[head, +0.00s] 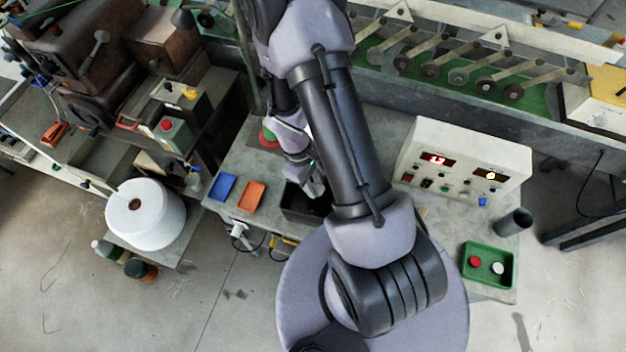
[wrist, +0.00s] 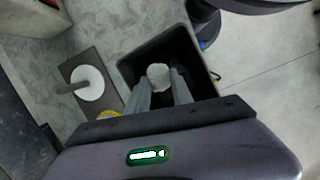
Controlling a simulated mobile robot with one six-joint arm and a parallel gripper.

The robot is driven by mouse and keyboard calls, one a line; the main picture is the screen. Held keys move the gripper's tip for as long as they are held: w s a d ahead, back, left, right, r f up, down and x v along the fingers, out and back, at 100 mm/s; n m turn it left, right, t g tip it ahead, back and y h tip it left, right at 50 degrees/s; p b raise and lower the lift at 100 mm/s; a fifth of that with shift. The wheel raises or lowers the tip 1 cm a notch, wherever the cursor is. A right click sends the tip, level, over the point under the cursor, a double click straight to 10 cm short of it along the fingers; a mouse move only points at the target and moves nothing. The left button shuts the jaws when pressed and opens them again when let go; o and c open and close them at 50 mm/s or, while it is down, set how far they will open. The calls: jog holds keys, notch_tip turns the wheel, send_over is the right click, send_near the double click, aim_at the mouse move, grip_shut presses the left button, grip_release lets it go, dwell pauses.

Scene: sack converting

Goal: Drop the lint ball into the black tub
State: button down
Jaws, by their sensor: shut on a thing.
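The lint ball (wrist: 157,76) is a small, round, off-white ball. My gripper (wrist: 158,84) is shut on it, with one grey finger on either side. The black tub (wrist: 194,48) is an open, square-mouthed dark tub, and in the wrist view the ball and fingertips lie over its opening. The tub's bottom looks bare where it shows. In the head view the tub (head: 296,207) stands on the grey table, partly hidden behind my arm. My gripper (head: 316,188) reaches down at it there; the ball is not visible in that view.
A blue tray (head: 222,187) and an orange tray (head: 251,196) lie left of the tub. A white control box (head: 463,158), a green tray (head: 488,264) and a dark cup (head: 514,222) stand at right. A large white roll (head: 146,213) stands at left.

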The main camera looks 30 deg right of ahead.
jog(key=shift+f, duration=0.25)
jog(key=c, duration=1.1)
grip_release()
jog(key=shift+o, duration=0.2)
jog(key=p+v, duration=0.4)
jog(key=v, duration=1.3)
jog(key=shift+r, duration=0.2)
